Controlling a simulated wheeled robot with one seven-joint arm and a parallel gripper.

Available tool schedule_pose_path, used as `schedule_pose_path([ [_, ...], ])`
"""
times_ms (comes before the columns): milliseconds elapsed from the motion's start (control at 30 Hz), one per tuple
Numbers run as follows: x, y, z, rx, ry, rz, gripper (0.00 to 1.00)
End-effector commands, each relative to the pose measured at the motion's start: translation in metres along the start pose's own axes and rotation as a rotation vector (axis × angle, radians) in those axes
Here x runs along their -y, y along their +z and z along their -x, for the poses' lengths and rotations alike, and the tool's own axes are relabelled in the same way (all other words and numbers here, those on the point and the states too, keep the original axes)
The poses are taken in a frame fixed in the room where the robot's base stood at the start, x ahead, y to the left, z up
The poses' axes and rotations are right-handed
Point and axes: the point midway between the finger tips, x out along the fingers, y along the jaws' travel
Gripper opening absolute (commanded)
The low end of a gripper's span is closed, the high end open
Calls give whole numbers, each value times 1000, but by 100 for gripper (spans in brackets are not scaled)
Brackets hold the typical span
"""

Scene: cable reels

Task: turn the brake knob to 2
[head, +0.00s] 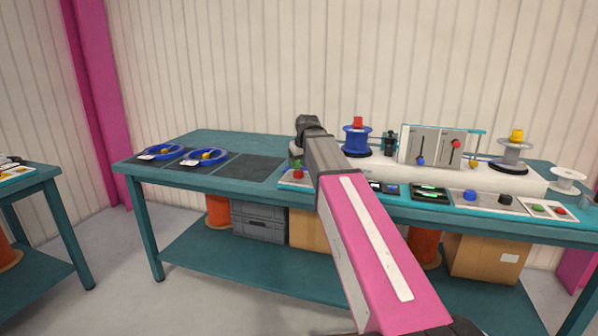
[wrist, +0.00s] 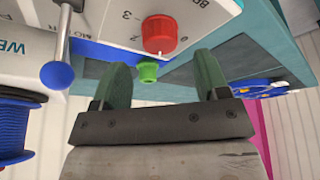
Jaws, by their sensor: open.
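The red brake knob (wrist: 160,34) sits on a white panel (wrist: 105,22) at the top middle of the wrist view. Part of a label starting "BR" and a 3 show beside it. A smaller green knob (wrist: 148,71) is just below it in the picture. My gripper (wrist: 161,62) is open and empty, its two green fingers apart on either side of the green knob's place in the picture; I see no contact with the red knob. In the head view the red knob (head: 298,174) shows at the bench's front, left of my pink arm; my fingers are hidden there.
A blue-balled lever (wrist: 57,74) and a blue spool (wrist: 14,130) are at left in the wrist view. The teal bench (head: 205,180) carries blue reels (head: 204,157) on dark mats and a white machine (head: 505,177) with sliders. The dark mat (head: 250,167) left of the knobs is bare.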

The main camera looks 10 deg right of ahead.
Motion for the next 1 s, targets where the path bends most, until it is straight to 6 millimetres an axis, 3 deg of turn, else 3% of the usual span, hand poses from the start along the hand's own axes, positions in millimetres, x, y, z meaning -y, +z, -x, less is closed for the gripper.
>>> schedule_pose_path([
  [100,0,0,-19,2,-1,0,68],
  [300,0,0,-39,1,-1,0,68],
  [700,0,0,-45,-1,0,-1,68],
  [733,0,0,-45,-1,0,-1,65],
  [867,0,0,-45,-1,0,-1,22],
  [1000,0,0,-45,-1,0,-1,19],
])
